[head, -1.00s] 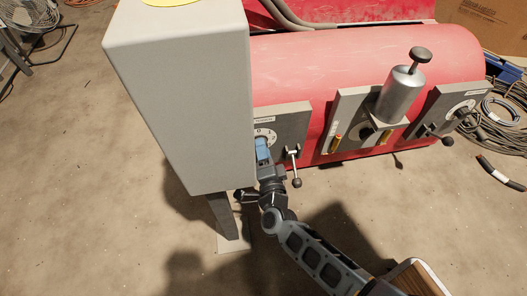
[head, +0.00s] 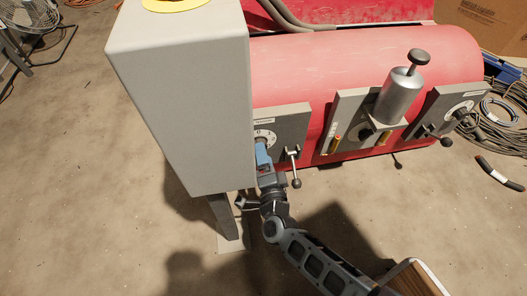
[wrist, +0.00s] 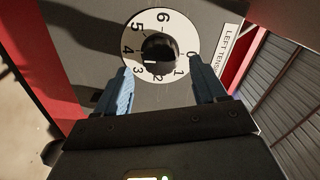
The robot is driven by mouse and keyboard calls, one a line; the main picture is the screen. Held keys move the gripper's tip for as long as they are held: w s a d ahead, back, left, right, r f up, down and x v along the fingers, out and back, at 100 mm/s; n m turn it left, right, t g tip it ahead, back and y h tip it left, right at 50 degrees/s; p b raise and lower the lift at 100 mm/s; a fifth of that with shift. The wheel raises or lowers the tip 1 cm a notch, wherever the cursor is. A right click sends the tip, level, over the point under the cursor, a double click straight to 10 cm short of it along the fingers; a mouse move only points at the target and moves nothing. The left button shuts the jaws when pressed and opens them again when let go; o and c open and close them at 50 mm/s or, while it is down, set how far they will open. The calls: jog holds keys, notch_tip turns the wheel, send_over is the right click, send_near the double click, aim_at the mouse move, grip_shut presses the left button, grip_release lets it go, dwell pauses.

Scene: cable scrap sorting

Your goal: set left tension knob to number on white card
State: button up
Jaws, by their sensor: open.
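The left tension dial shows in the wrist view as a white ring (wrist: 186,34) with black numbers from 0 to 6. Its black knob (wrist: 160,46) sits in the middle, with a small pale mark on its lower side, roughly towards 2 or 3; I cannot tell exactly. My gripper (wrist: 160,70) is open, its blue fingers either side of the dial's lower part; I cannot tell whether they touch the knob. In the head view my gripper (head: 262,148) is at the left plate (head: 292,122), partly covering the dial (head: 266,135). I cannot make out a white card with a number.
A large grey box (head: 180,90) stands just left of my gripper. A lever with a ball end (head: 293,168) hangs right of the dial. Further right are a middle plate with a silver cylinder (head: 399,95) and a right dial (head: 459,108). A red drum (head: 350,65) lies behind.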

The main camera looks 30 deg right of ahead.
jog(key=p+v, duration=0.1)
jog(key=v, duration=0.5)
dwell(0.4)
jog(key=s+r+n+y, duration=0.1)
jog(key=s+r+n, duration=0.2)
jog(key=s, duration=0.3)
jog(key=s+d+r+n+y, duration=0.1)
jog(key=s+r+n+y, duration=0.15)
jog(key=s, duration=0.35)
jog(key=s+r+n+y, duration=0.1)
jog(key=s+r+n, duration=0.2)
jog(key=s, duration=0.3)
jog(key=s+d+r+n+g+y, duration=0.1)
jog(key=s+r+n+g, duration=0.1)
jog(key=s+r+n, duration=1.1)
notch_tip(320, 180, up, 38)
jog(key=s+m+p, duration=0.1)
jog(key=m+p, duration=0.2)
jog(key=p, duration=3)
jog(key=shift+s+d, duration=0.1)
jog(key=shift+d, duration=0.05)
